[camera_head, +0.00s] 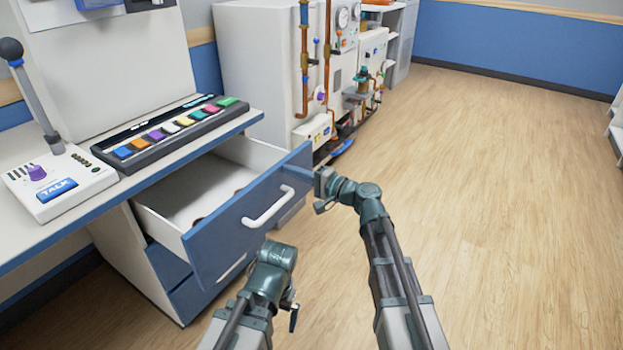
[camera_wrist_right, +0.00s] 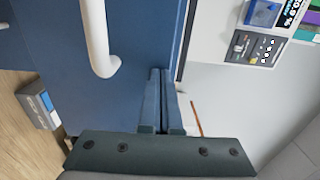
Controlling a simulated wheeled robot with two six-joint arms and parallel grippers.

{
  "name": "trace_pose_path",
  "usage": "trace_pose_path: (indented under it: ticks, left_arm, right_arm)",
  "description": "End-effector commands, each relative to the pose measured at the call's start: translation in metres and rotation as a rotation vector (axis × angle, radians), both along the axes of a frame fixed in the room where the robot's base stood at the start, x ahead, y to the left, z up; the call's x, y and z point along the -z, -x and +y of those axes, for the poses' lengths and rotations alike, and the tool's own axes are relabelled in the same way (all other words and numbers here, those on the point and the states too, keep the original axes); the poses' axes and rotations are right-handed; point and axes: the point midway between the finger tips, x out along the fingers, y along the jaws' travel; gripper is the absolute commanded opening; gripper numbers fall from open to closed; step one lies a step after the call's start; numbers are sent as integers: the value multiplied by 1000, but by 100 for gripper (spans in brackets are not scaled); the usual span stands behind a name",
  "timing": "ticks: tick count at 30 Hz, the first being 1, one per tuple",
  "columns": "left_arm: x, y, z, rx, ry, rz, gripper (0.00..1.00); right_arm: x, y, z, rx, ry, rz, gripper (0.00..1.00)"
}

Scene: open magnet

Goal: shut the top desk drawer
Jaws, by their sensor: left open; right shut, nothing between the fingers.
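The top desk drawer (camera_head: 232,217) stands pulled well out, with a blue front and a white handle (camera_head: 268,206). Its white inside is visible, with small dark reddish items partly hidden behind the front. My right gripper (camera_head: 321,190) is at the right end of the drawer front; its fingers are shut and empty. In the right wrist view, the shut fingers (camera_wrist_right: 160,85) lie over the blue front (camera_wrist_right: 140,35), beside the handle (camera_wrist_right: 97,40); contact cannot be told. My left gripper (camera_head: 293,312) is open and empty, low in front of the drawers and apart from them.
Lower blue drawers (camera_head: 190,295) sit beneath. Piped machinery (camera_head: 340,90) stands behind. The wooden floor (camera_head: 500,190) at right is clear.

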Motion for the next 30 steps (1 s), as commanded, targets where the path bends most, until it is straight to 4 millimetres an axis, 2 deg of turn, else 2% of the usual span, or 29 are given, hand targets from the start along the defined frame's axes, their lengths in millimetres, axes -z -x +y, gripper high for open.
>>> trace_pose_path:
  ticks: [1, 3, 18, 24, 30]
  left_arm:
    - [0, 0, 0, 0, 0, 0, 100]
    - [0, 0, 0, 0, 0, 0, 100]
    - [0, 0, 0, 0, 0, 0, 100]
    - [0, 0, 0, 0, 0, 0, 100]
    - [0, 0, 0, 0, 0, 0, 100]
  right_arm:
    - [0, -13, 14, -4, 0, 0, 0]
    - [0, -25, 30, -4, 0, 0, 0]
    - [0, -105, 141, -2, 0, 0, 0]
    - [0, -129, 174, -1, 0, 0, 0]
    - [0, -143, 195, 0, 0, 0, 0]
